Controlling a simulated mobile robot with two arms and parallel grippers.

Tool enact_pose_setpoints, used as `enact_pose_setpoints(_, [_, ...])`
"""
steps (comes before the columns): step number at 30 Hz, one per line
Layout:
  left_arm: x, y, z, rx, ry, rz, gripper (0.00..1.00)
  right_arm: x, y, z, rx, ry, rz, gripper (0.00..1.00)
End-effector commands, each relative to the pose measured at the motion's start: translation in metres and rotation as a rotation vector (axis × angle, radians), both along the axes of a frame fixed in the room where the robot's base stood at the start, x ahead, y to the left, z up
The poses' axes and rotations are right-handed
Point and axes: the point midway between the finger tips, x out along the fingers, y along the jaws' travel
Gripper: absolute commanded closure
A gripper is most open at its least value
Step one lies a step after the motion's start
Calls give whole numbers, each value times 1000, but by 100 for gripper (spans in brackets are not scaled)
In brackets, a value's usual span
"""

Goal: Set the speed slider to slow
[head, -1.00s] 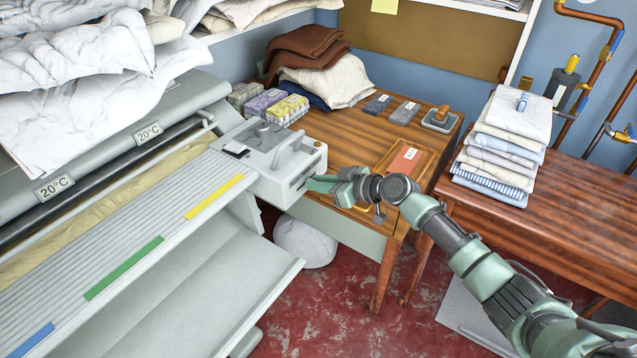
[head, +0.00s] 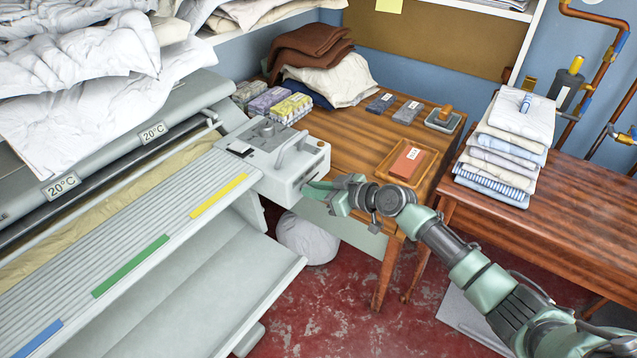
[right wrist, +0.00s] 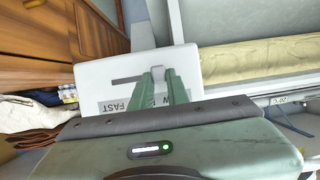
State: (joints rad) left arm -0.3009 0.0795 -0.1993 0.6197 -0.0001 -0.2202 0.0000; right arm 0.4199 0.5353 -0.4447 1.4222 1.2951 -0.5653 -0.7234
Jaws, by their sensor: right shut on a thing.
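The ironer's control box (head: 270,160) is a pale grey housing at the right end of the ironer. Its end face (right wrist: 95,75) shows in the right wrist view, with a dark slot and a label reading FAST at the left. The slider knob (right wrist: 158,70) is a small grey piece right of the visible slot, on the side away from FAST. My right gripper (right wrist: 165,82) is shut on the knob. Its fingers hide part of the label and the slot. In the head view my right gripper (head: 318,188) is against the end face. My left gripper is out of view.
A wooden table (head: 350,135) stands behind the control box, with a tray (head: 405,165), boxes and cloths. Folded linen (head: 505,150) is stacked on the right bench. A white bundle (head: 305,240) lies on the floor below my gripper.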

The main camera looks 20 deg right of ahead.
Motion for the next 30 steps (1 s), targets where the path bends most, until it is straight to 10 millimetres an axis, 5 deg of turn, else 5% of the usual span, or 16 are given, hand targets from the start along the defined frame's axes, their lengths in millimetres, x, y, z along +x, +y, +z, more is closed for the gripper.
enact_pose_setpoints(5, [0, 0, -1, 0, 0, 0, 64, -2, 3, -2, 3, 6, 7, 100])
enact_pose_setpoints(6, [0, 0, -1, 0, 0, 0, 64, -2, 4, -3, 3, 6, 7, 76])
enact_pose_setpoints(8, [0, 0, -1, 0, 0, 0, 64, -2, 4, -3, 3, 6, 7, 62])
enact_pose_setpoints(20, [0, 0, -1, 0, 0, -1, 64, -5, -1, 0, 2, 3, 4, 62])
enact_pose_setpoints(30, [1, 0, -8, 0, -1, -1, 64, -46, -32, 19, 1, 4, 5, 62])
